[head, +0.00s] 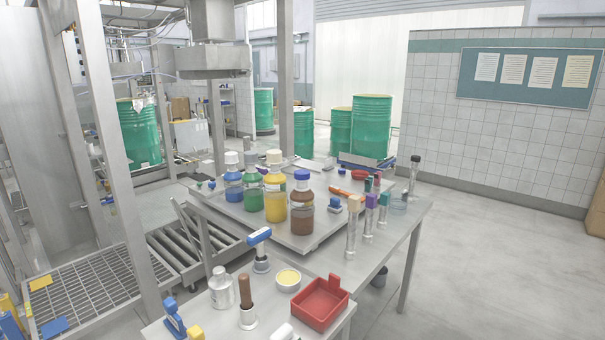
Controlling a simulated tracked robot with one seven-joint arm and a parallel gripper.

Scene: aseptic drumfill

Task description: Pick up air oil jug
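Several jugs with coloured contents stand upright in a row on the steel table (325,231). No label is readable, so I cannot tell which is the air oil jug. My gripper is not in view.
A nearer bench holds a red tray (320,303), a yellow-filled bowl (288,279), a clear bottle (221,287) and a brown-handled tool (246,300). Clear tubes (353,230) stand right of the jugs. Green drums (371,125) stand behind. Floor at right is clear.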

